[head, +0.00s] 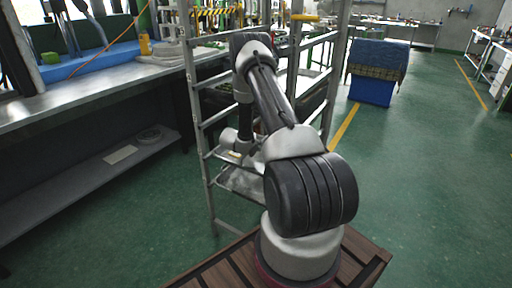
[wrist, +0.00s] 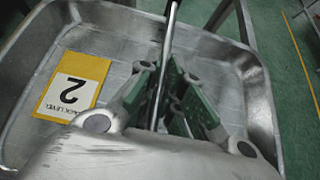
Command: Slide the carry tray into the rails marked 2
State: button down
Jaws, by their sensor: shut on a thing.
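The carry tray (wrist: 257,95) is a shallow silver metal pan that fills most of the wrist view. A yellow-bordered card with a 2 (wrist: 72,88), upside down, lies on its floor at left. My gripper (wrist: 163,92) has its green-padded fingers closed around the tray's thin metal handle bar. In the head view the tray (head: 240,184) is low at the rack (head: 203,137), partly hidden by my arm. The rack is an open metal frame with side rails at several heights. I cannot tell whether the tray touches any rail, and no rail marking is readable.
A long metal bench (head: 70,95) with a lower shelf stands at left, close to the rack. A blue crate (head: 371,90) with a patterned top stands on the floor behind at right.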

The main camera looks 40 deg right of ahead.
jog(key=c, duration=1.5)
grip_release()
jog(key=v, duration=1.2)
jog(key=shift+w, duration=0.1)
jog(key=shift+a, duration=0.1)
